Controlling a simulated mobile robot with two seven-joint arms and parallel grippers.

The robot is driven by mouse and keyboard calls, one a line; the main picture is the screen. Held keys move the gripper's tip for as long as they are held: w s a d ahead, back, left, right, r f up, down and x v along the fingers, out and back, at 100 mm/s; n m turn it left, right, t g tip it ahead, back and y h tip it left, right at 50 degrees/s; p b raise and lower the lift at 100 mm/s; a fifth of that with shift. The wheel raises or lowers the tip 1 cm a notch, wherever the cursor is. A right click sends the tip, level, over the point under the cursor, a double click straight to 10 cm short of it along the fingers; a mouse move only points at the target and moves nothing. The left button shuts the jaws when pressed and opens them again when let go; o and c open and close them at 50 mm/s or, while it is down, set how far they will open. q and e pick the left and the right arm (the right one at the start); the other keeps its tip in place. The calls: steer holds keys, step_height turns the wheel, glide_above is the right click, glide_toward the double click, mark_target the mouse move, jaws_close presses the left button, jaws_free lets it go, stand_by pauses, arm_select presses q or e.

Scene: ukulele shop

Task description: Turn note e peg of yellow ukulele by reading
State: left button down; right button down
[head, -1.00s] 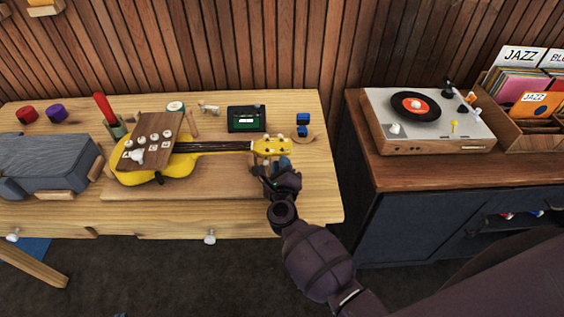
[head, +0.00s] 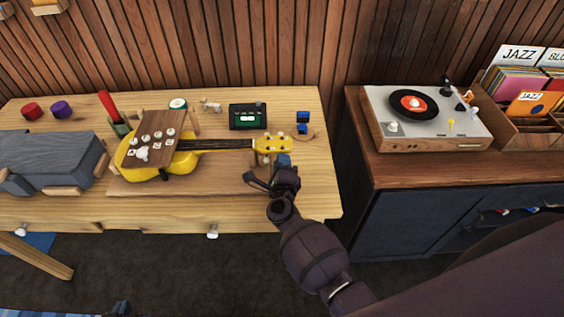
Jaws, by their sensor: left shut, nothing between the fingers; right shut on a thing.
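The yellow ukulele (head: 183,157) lies on the wooden table with its neck pointing right. Its headstock (head: 273,145) has small pale pegs (head: 288,135) along the far edge; pegs on the near edge are hard to make out. A black device with a green screen (head: 247,116) stands behind the neck; its reading is too small to read. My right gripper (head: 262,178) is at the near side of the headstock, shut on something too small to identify. Only a dark tip of my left gripper (head: 121,306) shows at the bottom edge, shut and empty, away from the ukulele.
Blue blocks (head: 303,122) sit behind the headstock. A record player (head: 427,116) stands on the right cabinet.

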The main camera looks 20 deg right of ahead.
steer(key=c, duration=1.3)
jaws_free()
steer(key=shift+s, duration=0.15)
steer(key=p+v, duration=0.1)
steer(key=v, duration=0.8)
steer(key=shift+p, duration=0.4)
steer(key=shift+s+a, duration=0.25)
steer(key=shift+s, duration=0.45)
